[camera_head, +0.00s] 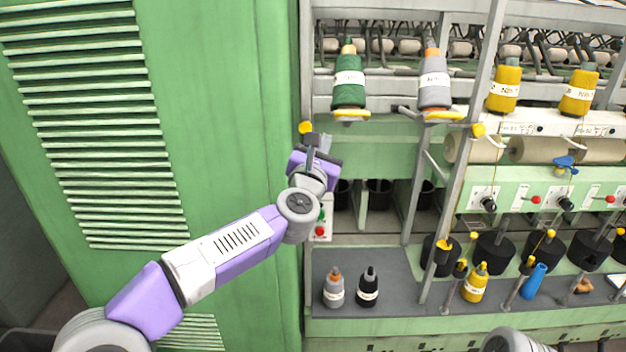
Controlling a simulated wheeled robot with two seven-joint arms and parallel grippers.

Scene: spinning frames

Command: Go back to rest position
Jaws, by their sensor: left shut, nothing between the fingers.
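My left gripper (314,146) is raised in front of the green machine's edge, left of the green bobbin (349,82). It is shut and empty, and apart from the bobbins. My left arm, purple and white, reaches up to it from the lower left. A grey part at the bottom right edge looks like my right arm; my right gripper is not in view. The green bobbin and a grey bobbin (434,80) stand upright on yellow-rimmed holders.
A tall green cabinet (225,120) with vents fills the left. A grey shelf (400,290) holds a grey bobbin (334,290), a black bobbin (368,288), a yellow bobbin (475,285) and a blue one (534,281). Metal posts stand in front.

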